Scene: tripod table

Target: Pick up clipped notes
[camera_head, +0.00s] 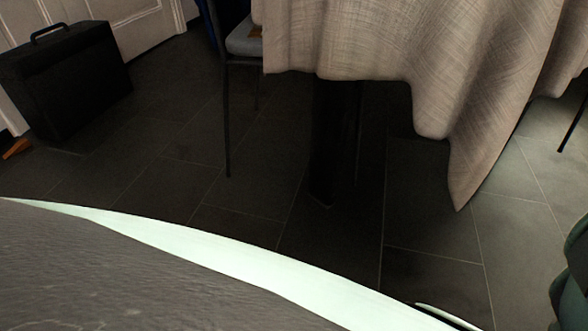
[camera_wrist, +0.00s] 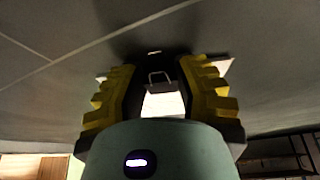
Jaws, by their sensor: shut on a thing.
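In the wrist view, my gripper (camera_wrist: 158,76) shows from behind, with its yellow and black ribbed fingers on either side of the clipped notes. The clipped notes (camera_wrist: 164,104) show as a bright white patch between the fingers, with a dark clip and its thin wire handle above it. My gripper is shut on them. Small pale corners poke out beyond both fingers. The fingers and the gripper body hide much of the notes. Neither the gripper nor the notes show in the head view.
A table with a long beige tablecloth (camera_head: 400,45) stands ahead, with a dark leg below. A chair (camera_head: 243,42) stands beside it. A black case (camera_head: 70,80) stands at the left by a white door (camera_head: 140,25). Dark tiled floor (camera_head: 150,150) is open between them.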

